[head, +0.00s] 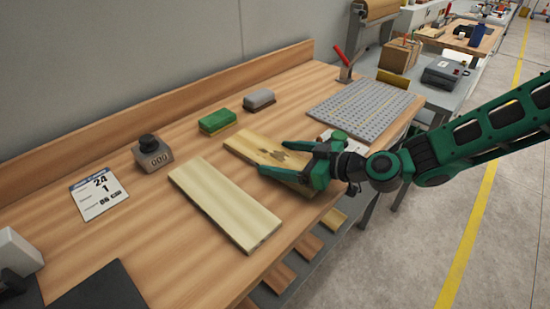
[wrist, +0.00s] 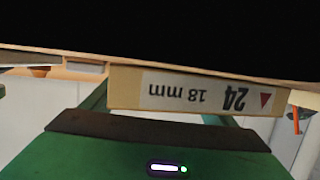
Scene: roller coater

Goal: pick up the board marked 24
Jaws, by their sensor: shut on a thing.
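The board marked 24 (head: 247,144) is pale wood with dark knots and shows on the bench's right half in the head view. In the wrist view its end face (wrist: 125,88) carries an upside-down label reading "24" and "18 mm" with a red triangle. My gripper (head: 274,157) is shut on this board, a green finger along each long side at its near right end. The fingers and wrist hide part of that end. I cannot tell whether the board touches the bench. A plain pale board (head: 225,204) lies beside it, to the left, with no visible mark.
On the wooden bench (head: 130,250) are a card reading 24 (head: 99,193), a dark-knobbed block (head: 152,153), a green block (head: 217,121), a grey block (head: 259,99) and a perforated grey plate (head: 365,108). Boards stick out below the front edge. The floor at right is clear.

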